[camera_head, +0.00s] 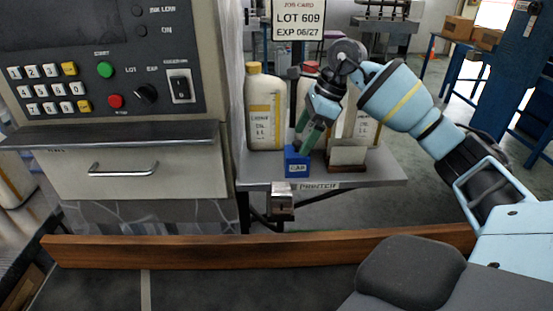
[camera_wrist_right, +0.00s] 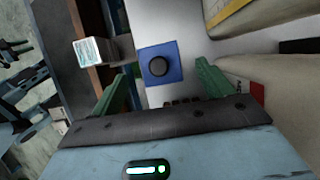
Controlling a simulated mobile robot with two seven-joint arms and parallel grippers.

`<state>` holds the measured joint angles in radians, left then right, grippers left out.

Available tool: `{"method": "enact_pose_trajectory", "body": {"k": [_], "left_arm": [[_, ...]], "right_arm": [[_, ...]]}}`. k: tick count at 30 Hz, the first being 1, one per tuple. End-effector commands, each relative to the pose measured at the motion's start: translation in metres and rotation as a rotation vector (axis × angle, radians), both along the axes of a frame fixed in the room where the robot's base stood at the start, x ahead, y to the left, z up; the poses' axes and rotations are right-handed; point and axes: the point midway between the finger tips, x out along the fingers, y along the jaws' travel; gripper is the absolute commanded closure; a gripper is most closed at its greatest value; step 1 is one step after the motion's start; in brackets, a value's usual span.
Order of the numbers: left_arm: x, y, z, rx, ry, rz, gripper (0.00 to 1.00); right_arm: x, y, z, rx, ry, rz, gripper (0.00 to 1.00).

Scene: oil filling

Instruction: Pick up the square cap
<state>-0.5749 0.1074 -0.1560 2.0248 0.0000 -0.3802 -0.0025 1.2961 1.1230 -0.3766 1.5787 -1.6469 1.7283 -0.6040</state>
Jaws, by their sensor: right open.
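A small blue square block (camera_head: 296,162) with a label on its front stands near the front edge of the grey shelf. In the right wrist view this blue block (camera_wrist_right: 147,74) shows from above, with a dark round piece in its middle. I cannot tell whether the square cap is this block or a part on it. My right gripper (camera_head: 308,132) has green fingers that point down, just above and behind the block. Its fingers are apart, with nothing between them. The block appears beyond the fingertips in the wrist view. My left gripper is not in view.
The shelf (camera_head: 385,178) holds a cream bottle (camera_head: 265,112) at the left, more bottles behind my gripper and a pale card on a brown stand (camera_head: 347,155) at the right. A control panel (camera_head: 100,70) stands left. A wooden rail (camera_head: 200,251) crosses in front.

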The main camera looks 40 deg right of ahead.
Motion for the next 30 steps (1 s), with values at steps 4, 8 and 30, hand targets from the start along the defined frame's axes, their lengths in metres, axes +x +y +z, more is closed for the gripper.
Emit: {"method": "enact_pose_trajectory", "body": {"k": [4, 8, 30], "left_arm": [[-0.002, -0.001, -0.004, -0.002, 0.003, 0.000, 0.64], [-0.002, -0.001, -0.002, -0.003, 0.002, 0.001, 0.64], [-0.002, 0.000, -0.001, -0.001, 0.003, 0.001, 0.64]], "right_arm": [[-0.002, -0.005, -0.006, -0.013, 0.011, -0.005, 0.21], [-0.001, -0.005, -0.005, -0.012, 0.010, -0.004, 0.21], [0.013, 0.014, -0.056, -0.009, 0.012, -0.003, 0.21]]}}
